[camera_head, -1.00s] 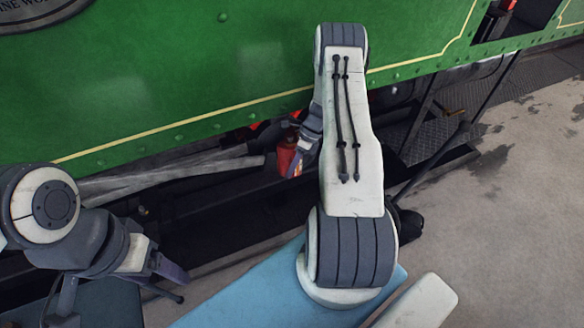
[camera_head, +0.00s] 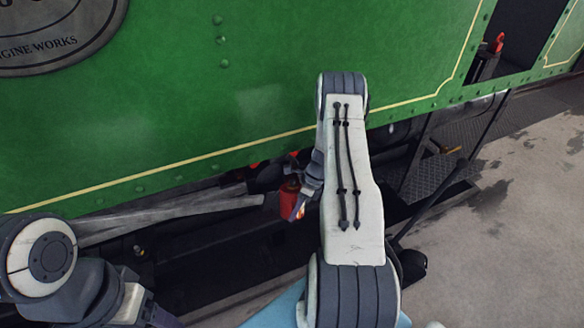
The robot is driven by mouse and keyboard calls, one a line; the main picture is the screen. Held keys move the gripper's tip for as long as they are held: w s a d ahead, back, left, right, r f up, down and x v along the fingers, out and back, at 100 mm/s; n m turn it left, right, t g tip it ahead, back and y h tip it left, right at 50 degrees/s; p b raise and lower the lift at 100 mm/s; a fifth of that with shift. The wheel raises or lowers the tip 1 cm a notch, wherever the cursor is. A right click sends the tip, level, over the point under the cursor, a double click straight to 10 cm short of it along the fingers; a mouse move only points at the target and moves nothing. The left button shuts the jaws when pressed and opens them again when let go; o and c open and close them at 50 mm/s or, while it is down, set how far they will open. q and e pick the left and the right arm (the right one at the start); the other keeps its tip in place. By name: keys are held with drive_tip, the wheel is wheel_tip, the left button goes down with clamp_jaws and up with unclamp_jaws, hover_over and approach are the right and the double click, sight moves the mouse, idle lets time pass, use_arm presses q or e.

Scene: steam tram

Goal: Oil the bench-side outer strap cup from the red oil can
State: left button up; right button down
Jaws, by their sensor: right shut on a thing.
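A red oil can (camera_head: 290,196) is below the green side panel, near the right end of a grey rod (camera_head: 180,213). My right gripper (camera_head: 301,206) is shut on the can; my own right arm hides part of the grip. The can looks roughly upright. I cannot make out the outer strap cup or the can's spout clearly against the dark running gear. My left arm shows at the lower left, and its gripper (camera_head: 160,318) is cut off by the bottom edge, so its fingers cannot be judged.
The green tram side (camera_head: 250,90) with its yellow line overhangs the rods and wheels. A dark trough lies below the rod. A tread-plate step (camera_head: 438,176) is right of my arm. Bare concrete floor (camera_head: 500,250) is free at the right. A red-topped part (camera_head: 496,44) shows in the upper-right opening.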

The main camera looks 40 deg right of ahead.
idle(0.3)
wheel_tip(320, 180, down, 8)
drive_tip(key=n+t+h+b, duration=0.1)
drive_tip(key=t+h+b, duration=0.1)
drive_tip(key=b, duration=1.4)
drive_tip(key=shift+w+f+t+h, duration=0.2)
drive_tip(key=shift+t+h, duration=0.2)
drive_tip(key=shift+t, duration=0.3)
